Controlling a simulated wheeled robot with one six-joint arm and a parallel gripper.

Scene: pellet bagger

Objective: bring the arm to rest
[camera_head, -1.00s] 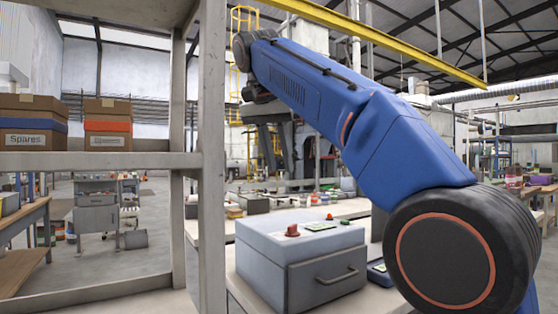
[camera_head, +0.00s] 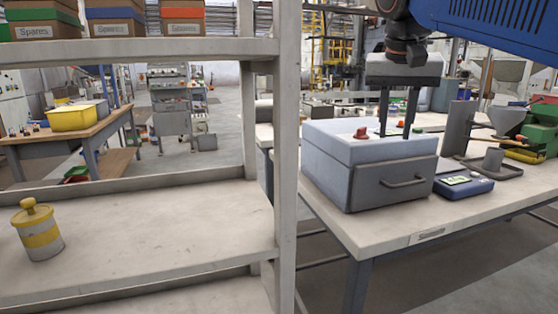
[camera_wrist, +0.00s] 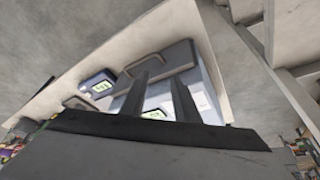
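My gripper (camera_head: 396,132) hangs pointing down at the upper right of the head view. Its two dark fingers stand apart with nothing between them. It appears above or in front of the grey-blue box (camera_head: 335,150) with a red knob and a drawer handle, which stands on the right bench. I cannot tell whether the fingertips touch the box. My blue arm reaches in from the top right corner. In the wrist view my gripper (camera_wrist: 160,88) shows both fingers apart over the box, with bench and floor beyond.
A pale shelf unit (camera_head: 285,180) stands left of the bench (camera_head: 400,225), its post near the box. A yellow-banded canister (camera_head: 38,232) sits on its shelf. A blue scale (camera_head: 463,186) and a green machine (camera_head: 541,128) stand right of the box. Spares boxes (camera_head: 115,22) fill the upper shelf.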

